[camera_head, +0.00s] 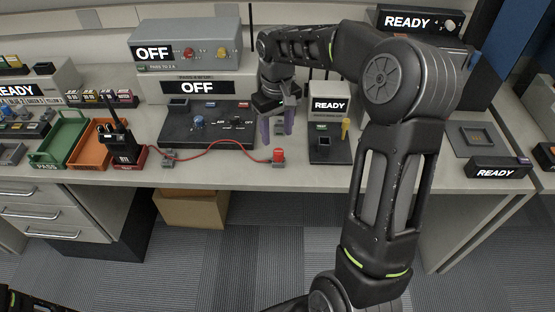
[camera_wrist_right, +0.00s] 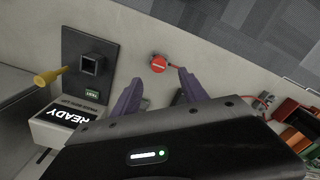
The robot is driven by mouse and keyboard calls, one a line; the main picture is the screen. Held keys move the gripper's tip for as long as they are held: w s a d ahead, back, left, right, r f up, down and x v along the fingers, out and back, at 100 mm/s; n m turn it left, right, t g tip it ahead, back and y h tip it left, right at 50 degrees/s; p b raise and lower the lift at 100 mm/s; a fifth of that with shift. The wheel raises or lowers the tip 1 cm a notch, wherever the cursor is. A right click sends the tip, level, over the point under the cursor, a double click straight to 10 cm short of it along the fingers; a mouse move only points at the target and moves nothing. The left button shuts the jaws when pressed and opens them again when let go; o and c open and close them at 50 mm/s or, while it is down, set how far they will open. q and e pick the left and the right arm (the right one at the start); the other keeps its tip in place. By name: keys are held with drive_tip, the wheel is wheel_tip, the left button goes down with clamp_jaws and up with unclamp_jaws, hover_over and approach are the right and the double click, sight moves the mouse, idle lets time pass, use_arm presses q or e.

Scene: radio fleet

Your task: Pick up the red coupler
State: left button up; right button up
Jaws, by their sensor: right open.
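The red coupler (camera_head: 278,155) rests near the front edge of the bench, with a red cable running left from it. In the right wrist view the red coupler (camera_wrist_right: 158,63) lies beyond the fingertips, roughly between their lines. My right gripper (camera_head: 277,132) hangs over the bench just behind the coupler, its purple fingers pointing down. It is open and empty, and the fingers (camera_wrist_right: 160,85) are apart from the coupler. Only a bit of dark arm shows at the lower left of the head view; my left gripper is not seen.
A black panel with knobs (camera_head: 183,138) stands left of the gripper. A READY unit with a yellow handle (camera_head: 345,128) stands close to its right. A radio (camera_head: 122,145) on the left has the cable near it. Green (camera_head: 60,122) and orange trays (camera_head: 76,158) lie further left.

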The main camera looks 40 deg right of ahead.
sight(278, 151)
drive_tip(key=shift+f, duration=0.7)
drive_tip(key=shift+s+f+p, duration=0.15)
drive_tip(key=shift+f+p, duration=0.5)
drive_tip(key=shift+f, duration=2)
clamp_jaws()
